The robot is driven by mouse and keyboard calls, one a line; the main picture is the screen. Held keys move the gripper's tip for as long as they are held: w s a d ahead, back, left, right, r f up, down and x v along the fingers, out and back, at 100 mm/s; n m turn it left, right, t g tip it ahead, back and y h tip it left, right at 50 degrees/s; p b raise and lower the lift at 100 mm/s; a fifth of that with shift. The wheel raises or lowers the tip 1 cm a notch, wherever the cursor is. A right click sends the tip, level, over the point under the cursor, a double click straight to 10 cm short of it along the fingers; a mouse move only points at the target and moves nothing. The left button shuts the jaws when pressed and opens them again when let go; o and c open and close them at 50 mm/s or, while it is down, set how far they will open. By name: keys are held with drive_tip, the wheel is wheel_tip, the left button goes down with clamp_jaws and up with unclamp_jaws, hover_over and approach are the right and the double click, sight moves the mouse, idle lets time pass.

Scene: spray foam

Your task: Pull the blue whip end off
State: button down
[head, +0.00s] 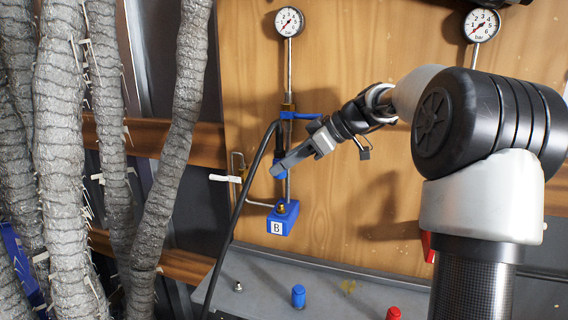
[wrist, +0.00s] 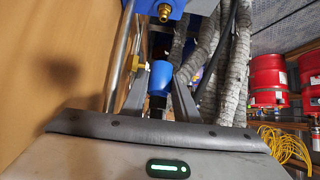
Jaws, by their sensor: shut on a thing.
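The blue whip end (wrist: 160,78) is a blue cylinder between my gripper's two fingers in the wrist view. My gripper (wrist: 157,88) is shut on it. In the head view my gripper (head: 281,169) reaches in from the right, and its finger hides part of the whip end. A black hose (head: 252,180) runs up to the whip end from the lower left. Below it is the blue block marked B (head: 283,226) with a brass fitting (head: 281,208) on top. The whip end looks apart from this fitting, with a visible gap between them.
A vertical pipe with a gauge (head: 288,22) runs close behind my gripper. A second gauge (head: 482,25) is at right. Grey wrapped hoses (head: 65,130) fill the left. A blue cap (head: 298,296) and a red cap (head: 393,313) stand on the grey ledge (head: 262,285).

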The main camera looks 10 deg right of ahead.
drive_tip(key=f, duration=0.1)
drive_tip(key=f+b, duration=0.1)
drive_tip(key=f, duration=0.1)
drive_tip(key=f+b, duration=0.1)
drive_tip(key=f, duration=0.1)
drive_tip(key=shift+w+d+f, duration=0.2)
drive_tip(key=shift+w+d, duration=0.15)
drive_tip(key=shift+a+f+b, duration=0.1)
drive_tip(key=shift+f+b, duration=0.3)
drive_tip(key=shift+f, duration=0.35)
drive_tip(key=shift+b, duration=1.1)
idle(0.9)
drive_tip(key=shift+f+b, duration=1.4)
drive_tip(key=shift+b, duration=0.15)
drive_tip(key=shift+r, duration=0.1)
drive_tip(key=c, duration=1.3)
unclamp_jaws()
drive_tip(key=shift+c, duration=0.2)
